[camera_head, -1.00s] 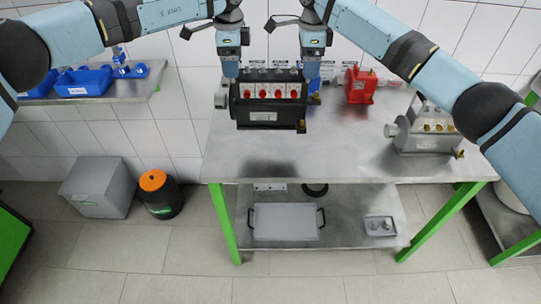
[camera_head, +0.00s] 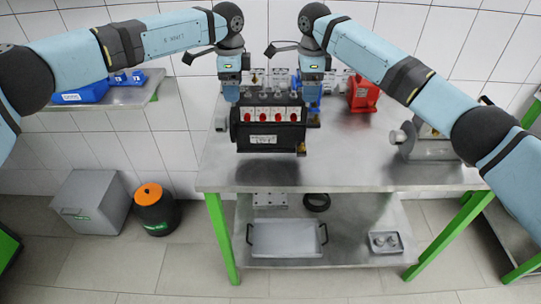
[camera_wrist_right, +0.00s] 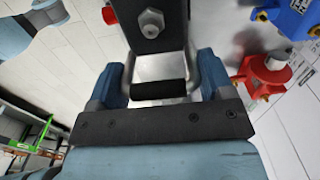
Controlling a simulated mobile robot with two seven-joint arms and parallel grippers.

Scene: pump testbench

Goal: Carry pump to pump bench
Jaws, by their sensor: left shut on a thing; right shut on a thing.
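The pump (camera_head: 268,138) is a black block with a white front panel and red round parts. It hangs upright above the steel pump bench (camera_head: 350,165), with a dark shadow on the top below it. My left gripper (camera_head: 232,98) is shut on the pump's left end, and my right gripper (camera_head: 312,96) on its right end. In the right wrist view my right gripper (camera_wrist_right: 160,88) closes around a black-sleeved handle bar on the pump (camera_wrist_right: 155,22). The left fingertips are too small to see in detail.
A red device (camera_head: 362,93) stands at the back of the bench, with blue parts behind the pump. A grey pump-like unit (camera_head: 430,148) stands at the right, partly behind my right arm. The lower shelf holds a tray (camera_head: 285,239). The front middle of the top is clear.

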